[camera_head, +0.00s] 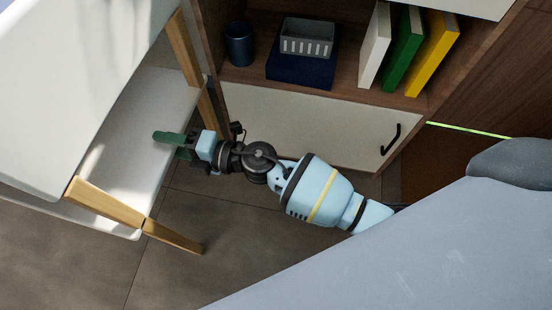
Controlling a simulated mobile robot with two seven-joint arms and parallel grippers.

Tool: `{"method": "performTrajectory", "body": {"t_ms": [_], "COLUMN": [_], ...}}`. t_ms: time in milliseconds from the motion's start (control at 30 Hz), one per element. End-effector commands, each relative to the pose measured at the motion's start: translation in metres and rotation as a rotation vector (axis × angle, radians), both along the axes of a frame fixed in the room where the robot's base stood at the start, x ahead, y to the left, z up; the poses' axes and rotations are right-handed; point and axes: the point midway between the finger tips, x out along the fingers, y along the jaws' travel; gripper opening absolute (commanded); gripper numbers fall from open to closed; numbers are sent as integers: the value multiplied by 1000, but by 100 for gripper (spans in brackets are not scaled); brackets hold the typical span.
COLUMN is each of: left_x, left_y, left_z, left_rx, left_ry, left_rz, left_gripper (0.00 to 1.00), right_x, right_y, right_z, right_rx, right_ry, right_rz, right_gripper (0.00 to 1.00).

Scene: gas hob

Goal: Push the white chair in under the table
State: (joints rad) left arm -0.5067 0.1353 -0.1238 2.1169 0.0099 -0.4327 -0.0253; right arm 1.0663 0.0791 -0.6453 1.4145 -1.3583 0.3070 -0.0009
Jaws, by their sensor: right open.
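White furniture with wooden legs stands at the left. It has a large upper white panel (65,95) and a lower white panel (130,125), both with rounded corners. One wooden leg (105,203) runs down past both panels toward the floor, and another (183,50) shows at the far side. I cannot tell whether these panels are the chair, the table or both. My right gripper (172,144) is open with nothing visible between its green fingers. It overlaps the lower panel's right edge in the picture, between the two legs; contact cannot be told. My left gripper is not in view.
A wooden cabinet (235,85) stands behind my right arm, with a closed white door (300,123) and black handle (390,139). Its shelf holds a blue cup (239,44), a grey basket (306,48) and upright books (403,50). Tiled floor (225,225) is clear in front.

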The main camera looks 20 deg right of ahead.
Motion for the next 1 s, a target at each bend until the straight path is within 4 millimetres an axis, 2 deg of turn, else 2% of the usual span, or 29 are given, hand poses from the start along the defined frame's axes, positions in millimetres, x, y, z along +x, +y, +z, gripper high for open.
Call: {"method": "performTrajectory", "body": {"t_ms": [800, 1000], "left_x": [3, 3], "left_y": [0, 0], "left_z": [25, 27], "left_rx": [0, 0], "left_ry": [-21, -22], "left_rz": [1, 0], "left_gripper": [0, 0], "right_x": [-62, -71], "right_y": [-82, -94], "right_z": [1, 1], "right_rx": [-1, 0], "right_ry": [1, 0], "right_rz": [-1, 0], "right_gripper": [47, 47]}}
